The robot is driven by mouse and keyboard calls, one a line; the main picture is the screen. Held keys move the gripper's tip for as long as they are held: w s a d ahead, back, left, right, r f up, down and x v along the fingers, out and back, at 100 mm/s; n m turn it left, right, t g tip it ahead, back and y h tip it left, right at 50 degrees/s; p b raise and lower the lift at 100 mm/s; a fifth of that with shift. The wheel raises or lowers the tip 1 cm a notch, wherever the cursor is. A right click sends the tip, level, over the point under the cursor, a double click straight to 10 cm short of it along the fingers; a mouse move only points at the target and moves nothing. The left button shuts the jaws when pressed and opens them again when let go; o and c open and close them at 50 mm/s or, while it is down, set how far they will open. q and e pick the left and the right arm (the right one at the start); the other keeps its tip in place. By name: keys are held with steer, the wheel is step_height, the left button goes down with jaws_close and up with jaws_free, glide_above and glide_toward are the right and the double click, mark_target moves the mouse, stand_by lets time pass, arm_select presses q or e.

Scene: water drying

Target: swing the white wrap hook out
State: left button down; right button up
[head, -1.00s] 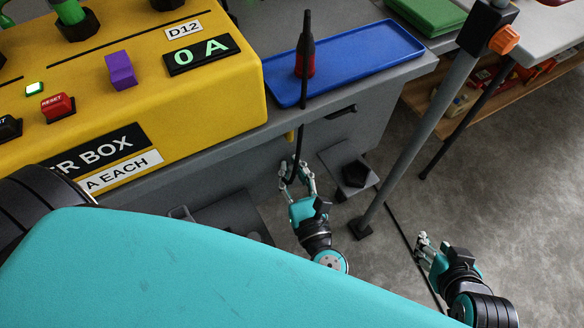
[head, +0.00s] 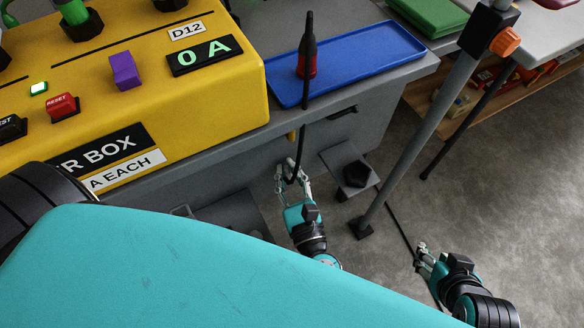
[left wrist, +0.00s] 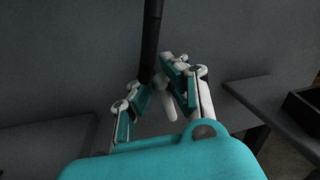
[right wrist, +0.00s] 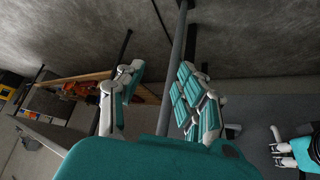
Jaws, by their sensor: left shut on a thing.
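My left gripper (head: 292,170) is in front of the grey bench, below its edge. The hook is not clearly seen elsewhere. My right gripper (head: 424,252) is open and empty, low at the right (right wrist: 160,75).
A yellow power box (head: 200,100) and a blue tray (head: 385,50) are on the bench. A grey pole (head: 415,130) stands between my grippers' area and the shelf table. A dark block (head: 355,172) sits right of my left gripper. The floor at right is open.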

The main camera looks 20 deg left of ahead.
arm_select(q)
steer(key=shift+s+a+f+n+y+b, duration=0.2)
steer(key=shift+s+a+n, duration=0.1)
steer(key=shift+n, duration=0.55)
steer(key=shift+s+a+f+n+y+b, duration=0.2)
steer(key=shift+s+n, duration=0.15)
steer(key=shift+n, duration=0.45)
steer(key=shift+s+a+f+n+y+b, duration=0.1)
steer(key=shift+s+a+f+n, duration=0.15)
steer(key=shift+n, duration=0.6)
arm_select(e)
steer(key=shift+w+a+r+t+y, duration=0.2)
steer(key=shift+w+r+t, duration=0.2)
steer(key=shift+w, duration=0.25)
steer(key=shift+w+a+r+t+y, duration=0.1)
steer(key=shift+w+a+r+t, duration=0.25)
steer(key=shift+w, duration=0.3)
steer(key=shift+w+a+r+t+y, duration=0.1)
steer(key=shift+w+r+t, duration=0.35)
steer(key=shift+w, duration=0.2)
arm_select(q)
steer(key=c, duration=1.3)
jaws_free()
steer(key=shift+c, duration=0.2)
steer(key=shift+r, duration=0.1)
steer(key=shift+s, duration=0.1)
steer(key=v, duration=0.7)
steer(key=shift+s+d, duration=0.15)
steer(key=shift+d, duration=0.05)
